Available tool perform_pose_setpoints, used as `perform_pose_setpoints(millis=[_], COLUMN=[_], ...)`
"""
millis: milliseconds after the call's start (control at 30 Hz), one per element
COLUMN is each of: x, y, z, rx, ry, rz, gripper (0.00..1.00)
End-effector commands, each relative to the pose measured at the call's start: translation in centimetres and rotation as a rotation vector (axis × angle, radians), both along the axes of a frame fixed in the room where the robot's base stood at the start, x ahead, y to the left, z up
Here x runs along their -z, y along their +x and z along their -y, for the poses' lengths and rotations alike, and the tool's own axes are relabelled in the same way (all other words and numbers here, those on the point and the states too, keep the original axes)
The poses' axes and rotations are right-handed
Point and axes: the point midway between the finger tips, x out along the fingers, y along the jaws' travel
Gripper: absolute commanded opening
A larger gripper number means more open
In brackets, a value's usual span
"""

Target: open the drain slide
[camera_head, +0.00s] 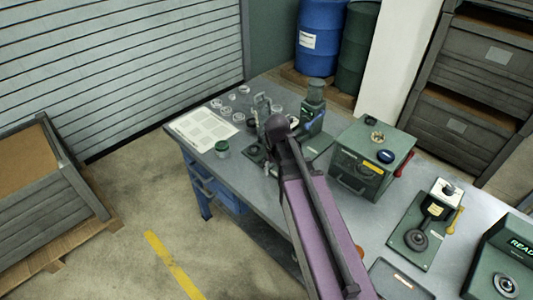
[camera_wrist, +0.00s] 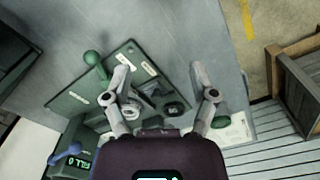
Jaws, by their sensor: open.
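In the wrist view, my gripper (camera_wrist: 158,68) is open and empty, its fingers spread above a dark green base plate (camera_wrist: 62,105). A green ball knob (camera_wrist: 92,58) on a short bar stands at the plate's edge, left of and apart from my left finger. White labels lie on the plate, too small to read. Dark round parts sit between the fingers. A blue-knobbed lever (camera_wrist: 70,150) is beside a lit display at lower left. I cannot tell for sure which part is the drain slide. In the head view, my arm hides most of the plate; the green machine (camera_head: 314,105) stands behind it.
Blue and green drums stand behind.

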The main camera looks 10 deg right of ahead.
Motion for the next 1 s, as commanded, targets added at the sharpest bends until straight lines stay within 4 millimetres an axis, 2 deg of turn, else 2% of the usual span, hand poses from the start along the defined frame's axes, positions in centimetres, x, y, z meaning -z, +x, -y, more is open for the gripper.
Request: perform_pose_setpoints(millis=[33,200,300,433,633,1000], x=[-1.0,-2.7,-3.5,-4.3,-4.7,-4.7], y=[2.5,8.1,11.0,13.8,15.7,15.8], z=[0.5,0.7,0.8,0.8,0.8,0.7], rx=[-0.005,-0.038,-0.057,-0.076,-0.09,-0.093], ry=[0.0,0.0,0.001,0.001,0.001,0.001], rz=[0.0,0.0,0.0,0.0,0.0,0.0], gripper=[0.75,0.75,0.75,0.75,0.75,0.75])
